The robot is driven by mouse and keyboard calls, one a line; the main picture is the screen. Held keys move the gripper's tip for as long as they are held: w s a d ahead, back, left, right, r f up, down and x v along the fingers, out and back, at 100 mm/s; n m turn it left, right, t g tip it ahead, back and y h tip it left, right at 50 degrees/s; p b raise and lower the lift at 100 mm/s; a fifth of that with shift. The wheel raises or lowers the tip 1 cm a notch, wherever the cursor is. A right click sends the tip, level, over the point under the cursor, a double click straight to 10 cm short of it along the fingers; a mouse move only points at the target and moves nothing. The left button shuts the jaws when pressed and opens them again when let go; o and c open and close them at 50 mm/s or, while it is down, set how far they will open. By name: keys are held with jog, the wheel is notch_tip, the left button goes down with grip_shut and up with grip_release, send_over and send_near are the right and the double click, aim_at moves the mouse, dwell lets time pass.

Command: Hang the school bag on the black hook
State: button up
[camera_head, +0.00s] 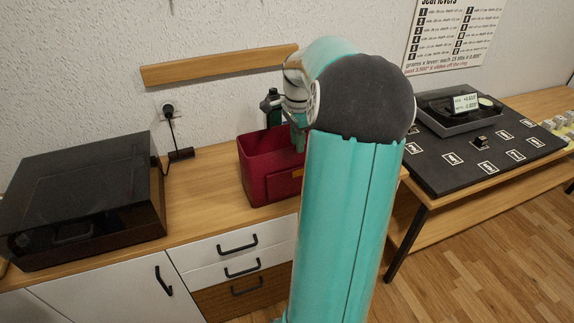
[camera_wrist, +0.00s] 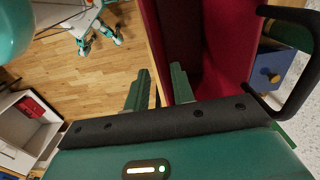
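The red school bag (camera_head: 262,170) stands upright on the wooden counter, its open top facing up. My gripper (camera_head: 288,118) is at the bag's back right rim, partly hidden by my arm. In the wrist view the two fingers (camera_wrist: 160,78) are apart, with a gap between them. The bag's red side (camera_wrist: 222,45) runs along the right finger, and its edge shows between the fingers. I cannot tell whether they touch it. A large black loop (camera_wrist: 296,55) is at the right; I cannot tell what it belongs to. I cannot make out the black hook.
A dark box-like device (camera_head: 80,195) stands on the counter at left. A black plug (camera_head: 168,108) sits in the wall outlet, its cord leading to an adapter. A wooden rail (camera_head: 215,67) is above. A table (camera_head: 480,180) is at right.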

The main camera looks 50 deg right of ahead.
jog(key=shift+f, duration=0.75)
grip_shut()
jog(key=shift+r, duration=2.55)
